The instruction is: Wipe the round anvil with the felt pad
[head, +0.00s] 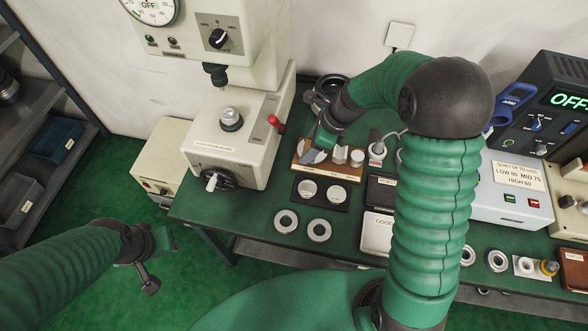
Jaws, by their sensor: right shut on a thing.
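The round anvil (231,118) is a silvery disc on top of the cream press base at the left of the bench. Nothing touches it. My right gripper (317,148) is at the wooden rack (331,171), to the right of the press. It is shut on a small greyish piece (314,156), which I take for the felt pad; my gripper partly hides it. Other pale pieces (357,158) stand in the rack beside it. My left gripper (160,262) is open and empty, low at the left, off the bench.
Metal rings (319,230) and a black two-hole tray (322,205) lie in front of the rack. Labelled boxes (377,224) and a control unit (512,187) stand farther right.

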